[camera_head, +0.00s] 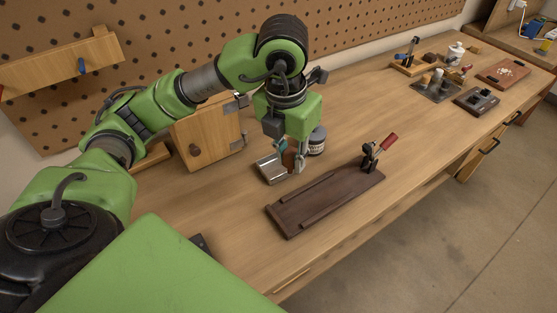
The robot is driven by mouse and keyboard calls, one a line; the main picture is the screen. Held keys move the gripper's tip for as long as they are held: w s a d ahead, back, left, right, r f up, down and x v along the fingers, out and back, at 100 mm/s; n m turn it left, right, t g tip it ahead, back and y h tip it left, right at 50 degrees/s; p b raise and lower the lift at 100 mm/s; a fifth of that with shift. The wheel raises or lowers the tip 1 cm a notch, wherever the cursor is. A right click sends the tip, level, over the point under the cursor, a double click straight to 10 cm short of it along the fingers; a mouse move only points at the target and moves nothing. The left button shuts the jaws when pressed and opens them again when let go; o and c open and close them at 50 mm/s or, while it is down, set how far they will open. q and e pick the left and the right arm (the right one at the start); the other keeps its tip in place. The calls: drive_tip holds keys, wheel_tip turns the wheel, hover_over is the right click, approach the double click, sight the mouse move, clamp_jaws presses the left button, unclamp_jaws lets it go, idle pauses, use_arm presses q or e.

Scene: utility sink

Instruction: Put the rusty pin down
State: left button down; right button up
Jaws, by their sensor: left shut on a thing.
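My left gripper (290,160) points down over the workbench, just right of a small wooden cabinet. It is shut on the rusty pin (289,158), a small reddish-brown piece that shows between the fingers. The fingers hide part of the pin. The pin is close above or at a small grey metal tray (268,172); I cannot tell whether it touches the tray. My right gripper is not in view.
A dark wooden board (325,200) with a red-handled clamp (378,150) lies in front. The wooden cabinet (207,132) stands left. Bench to the right of the jar is clear; several tools stand farther right.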

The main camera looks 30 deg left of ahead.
use_arm(q)
drive_tip(key=w+a+f+p, duration=0.2)
drive_tip(key=w+a+f, duration=0.2)
drive_tip(key=w+a+f+p, duration=0.1)
drive_tip(key=w+a+f, duration=0.3)
drive_tip(key=shift+w+a+f+p, duration=0.2)
drive_tip(key=shift+a+f+p, duration=0.15)
drive_tip(key=shift+a+f, duration=0.05)
wheel_tip(320, 180, down, 3)
drive_tip(key=shift+w+a+f+p, duration=0.1)
drive_tip(key=shift+w+a+p, duration=0.05)
drive_tip(key=shift+p, duration=0.75)
drive_tip(key=shift+f, duration=0.25)
